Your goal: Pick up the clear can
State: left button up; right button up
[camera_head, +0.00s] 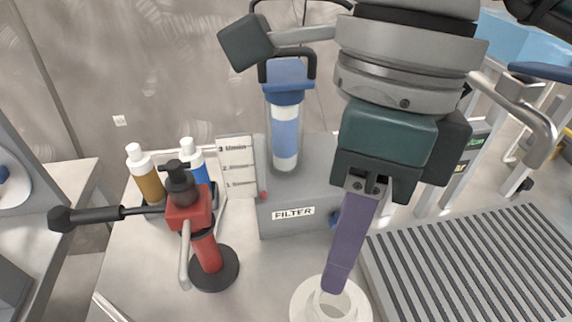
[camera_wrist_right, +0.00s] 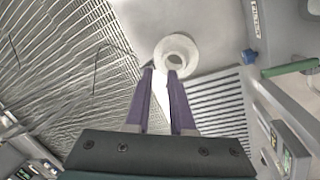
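A clear cylinder (camera_head: 285,163) with a blue cap and a white and blue core stands on a grey block labelled FILTER. A round pale piece (camera_head: 299,307) with a raised ring-like middle lies low in the head view; it also shows in the wrist view (camera_wrist_right: 166,45). I cannot tell for sure which of these is the clear can. My right gripper (camera_head: 334,290) points down with purple fingers, its tips over the pale piece in the head view. My left gripper is out of view.
A red pump (camera_head: 206,250) with a black-knobbed lever stands on a black base at left. Brown (camera_head: 146,178) and blue (camera_head: 195,166) bottles stand behind it by a marked gauge plate (camera_head: 237,165). A slatted grey grate (camera_head: 470,265) lies at right.

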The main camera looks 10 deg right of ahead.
send_over(329, 317)
jog(key=shift+h, duration=0.3)
jog(key=f, duration=0.4)
jog(key=shift+w+d+f, duration=0.25)
jog(key=shift+w+d, duration=0.15)
jog(key=f, duration=0.3)
jog(key=f+p, duration=0.1)
jog(key=f, duration=0.1)
jog(key=shift+s+a+f, duration=0.3)
jog(key=shift+s+a, duration=0.05)
grip_shut()
